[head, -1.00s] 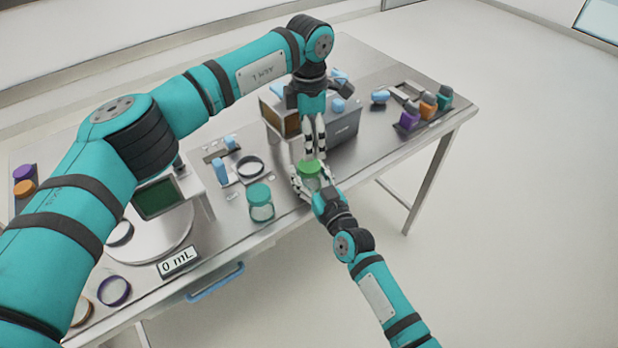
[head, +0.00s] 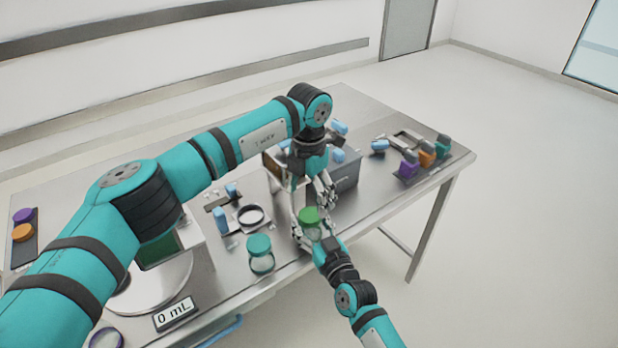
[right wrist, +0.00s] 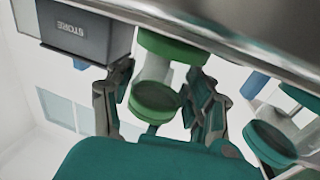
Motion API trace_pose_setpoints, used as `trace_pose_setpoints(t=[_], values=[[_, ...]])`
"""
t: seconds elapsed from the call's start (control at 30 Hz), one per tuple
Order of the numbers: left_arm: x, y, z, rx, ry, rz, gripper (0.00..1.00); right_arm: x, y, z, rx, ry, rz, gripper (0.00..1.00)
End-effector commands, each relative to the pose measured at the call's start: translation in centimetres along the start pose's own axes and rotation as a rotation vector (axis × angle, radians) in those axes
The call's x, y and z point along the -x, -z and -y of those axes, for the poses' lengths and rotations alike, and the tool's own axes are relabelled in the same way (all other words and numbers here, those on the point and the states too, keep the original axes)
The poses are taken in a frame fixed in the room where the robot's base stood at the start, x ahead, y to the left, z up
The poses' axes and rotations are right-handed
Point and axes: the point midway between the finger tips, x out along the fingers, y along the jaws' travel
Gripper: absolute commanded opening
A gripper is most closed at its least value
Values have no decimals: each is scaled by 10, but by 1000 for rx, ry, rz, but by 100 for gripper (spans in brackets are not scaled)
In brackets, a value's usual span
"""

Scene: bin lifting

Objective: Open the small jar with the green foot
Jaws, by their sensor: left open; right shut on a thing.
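The small jar (head: 312,231) has a green lid (head: 309,214) and clear walls. It stands upright near the table's front edge, with the lid on it. In the right wrist view, which is upside down, its green foot (right wrist: 172,46) is at the top and the lid (right wrist: 154,100) below it. My right gripper (head: 308,232) is shut around the jar's body, a finger on each side.
A teal-lidded jar (head: 260,252) stands close on the left. A black ring (head: 251,216) lies behind it. A grey STORE box (head: 338,182) stands behind the grippers. A scale display (head: 175,314) reads 0 mL. Coloured blocks (head: 427,156) sit at the far right.

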Motion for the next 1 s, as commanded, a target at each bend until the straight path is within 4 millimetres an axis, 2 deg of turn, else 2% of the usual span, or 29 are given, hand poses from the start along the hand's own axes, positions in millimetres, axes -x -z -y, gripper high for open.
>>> trace_pose_setpoints(t=[0.1,0.3,0.5,0.73,1.0], values=[[-23,0,1,-1,2,-2,80,0,0,0,0,0,-1,0],[-48,0,0,0,1,-1,80,0,0,0,0,0,-1,0],[-58,0,0,-2,0,1,80,0,0,0,0,0,0,0],[-58,0,0,-2,0,1,80,0,0,0,0,0,0,0],[-58,0,0,-2,0,1,46,0,0,0,0,0,0,0]])
